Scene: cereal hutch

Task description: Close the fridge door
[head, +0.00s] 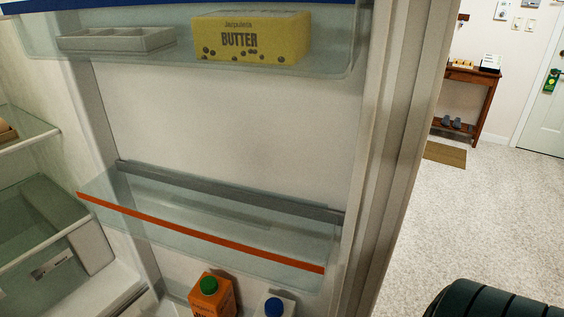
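The fridge door (250,120) stands open and fills most of the head view, with its inner side towards me. Its right edge with the pale seal (395,130) runs from top to bottom right of centre. The fridge interior (35,210) shows at the left, with glass shelves and a drawer. The door's outer face and handle are hidden. Neither of my grippers is in view.
The door's upper bin holds a yellow butter box (250,38) and a grey tray (116,39). Its middle shelf (205,230) looks empty. Open carpet (490,215) lies right; a wooden side table (470,78) stands beyond.

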